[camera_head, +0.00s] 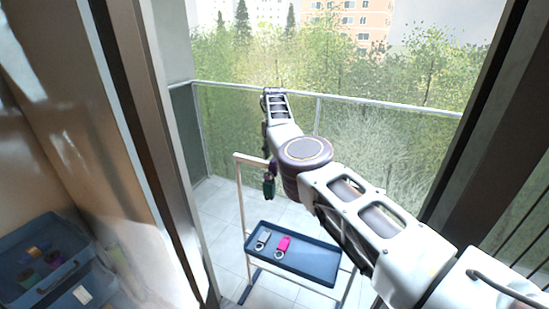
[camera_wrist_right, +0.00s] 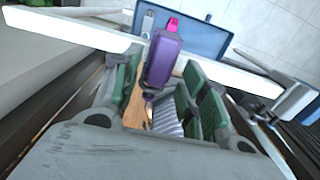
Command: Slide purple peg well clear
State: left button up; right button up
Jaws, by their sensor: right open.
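The purple peg (camera_wrist_right: 164,60) shows in the right wrist view, between the two green-padded fingers of my right gripper (camera_wrist_right: 162,72). The fingers stand apart on either side of it, and I see gaps on both sides. The peg is at the white bar (camera_wrist_right: 75,28) of the frame; whether it touches the bar is unclear. In the head view my right gripper (camera_head: 269,187) points down beside the frame's left upright (camera_head: 241,205), small and partly hidden by my arm. My left gripper is not in view.
A blue tray (camera_head: 318,262) sits low on the frame, holding a grey peg (camera_head: 262,240) and a pink peg (camera_head: 283,243). A blue bin (camera_head: 25,290) stands at the lower left. A glass railing (camera_head: 400,104) closes the balcony behind. Pale floor tiles (camera_head: 222,205) are clear at left.

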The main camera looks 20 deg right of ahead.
notch_tip(320, 180, up, 10)
dwell(0.8)
jog(key=shift+r, duration=0.1)
dwell(0.6)
